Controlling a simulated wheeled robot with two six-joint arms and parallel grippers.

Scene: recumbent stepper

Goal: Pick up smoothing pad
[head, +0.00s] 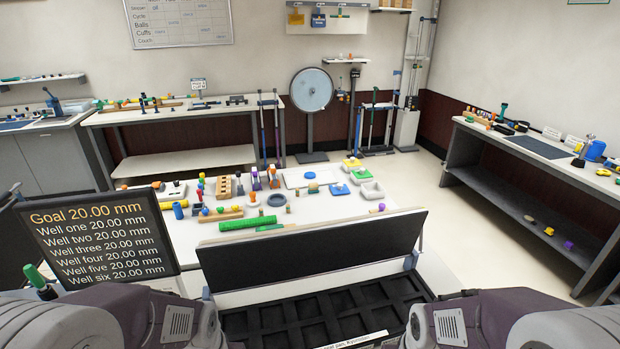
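I cannot tell for certain which item is the smoothing pad. Small flat blue (339,189) and yellow (352,162) pieces lie on the right part of the white table (330,215), near pale dishes (372,190). A green roll (248,223) lies near the table's front edge, with another green piece (270,228) beside it. Both of my arms show at the bottom corners, but neither gripper is in view.
A black tray with several wells (310,312) and a raised dark lid (310,250) stands in front. A screen (95,240) listing well depths is at left. Benches with tools stand at back left (180,112) and right (560,160). Open floor (430,195) lies between.

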